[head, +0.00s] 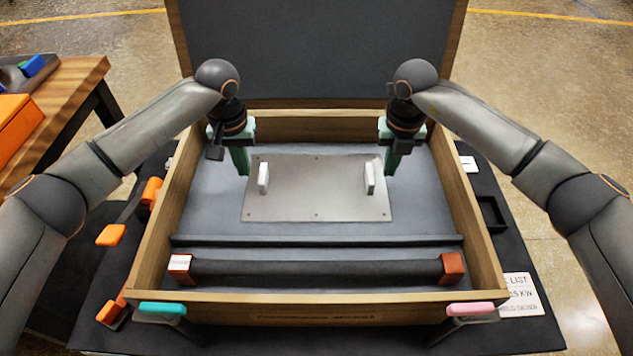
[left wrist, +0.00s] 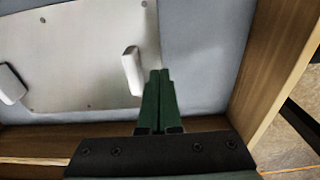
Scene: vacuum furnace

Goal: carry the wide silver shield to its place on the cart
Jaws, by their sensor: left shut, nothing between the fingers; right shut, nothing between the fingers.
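The wide silver shield (head: 316,198) is a flat metal plate with two upright white handles. It lies on the grey lining of an open wooden crate, and also shows in the left wrist view (left wrist: 75,60). My left gripper (head: 242,165) is shut and empty, just left of the left handle (head: 263,177). In the left wrist view its closed green fingers (left wrist: 158,88) are beside that handle (left wrist: 132,70), not around it. My right gripper (head: 391,165) is shut and empty, just right of the right handle (head: 370,177).
The crate's wooden walls (head: 475,225) surround the shield, with its dark lid (head: 318,50) raised behind. A dark bar with reddish ends (head: 315,272) lies in the crate's front. The crate rests on a dark surface (head: 522,262). A wooden table (head: 75,78) stands at left.

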